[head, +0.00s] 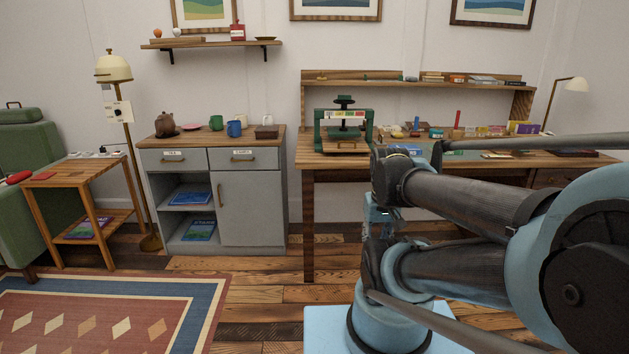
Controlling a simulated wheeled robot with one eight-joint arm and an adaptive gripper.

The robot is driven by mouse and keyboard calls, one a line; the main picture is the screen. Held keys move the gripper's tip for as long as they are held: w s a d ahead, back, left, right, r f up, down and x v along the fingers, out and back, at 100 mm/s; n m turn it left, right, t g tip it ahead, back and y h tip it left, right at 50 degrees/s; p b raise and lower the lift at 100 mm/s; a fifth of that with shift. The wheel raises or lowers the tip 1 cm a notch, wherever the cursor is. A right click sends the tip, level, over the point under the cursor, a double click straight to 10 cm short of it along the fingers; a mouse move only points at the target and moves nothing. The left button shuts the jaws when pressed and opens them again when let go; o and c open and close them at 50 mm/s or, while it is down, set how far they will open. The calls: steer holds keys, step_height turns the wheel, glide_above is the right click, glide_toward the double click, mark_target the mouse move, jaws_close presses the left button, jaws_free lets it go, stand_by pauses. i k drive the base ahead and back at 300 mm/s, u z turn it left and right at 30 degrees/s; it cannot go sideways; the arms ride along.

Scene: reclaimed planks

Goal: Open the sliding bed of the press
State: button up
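The press (319,130) is a green frame with a dark screw handle on top, standing at the left end of the long wooden workbench (309,155). Its sliding bed (345,147) is a wooden board low in the frame, with a small handle on its front. It looks to sit within the frame, though at this distance I cannot tell exactly how far in. My arm fills the right and lower middle of the head view, in front of the bench. I cannot make out my gripper or its fingers.
A grey cabinet (251,203) with mugs on top stands left of the bench. A small wooden side table (85,170), a floor lamp (114,68) and a patterned rug (110,315) are further left. Bare plank floor (260,285) lies before the cabinet. Several small items cover the bench.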

mark_target(329, 143)
steer(key=i, duration=0.85)
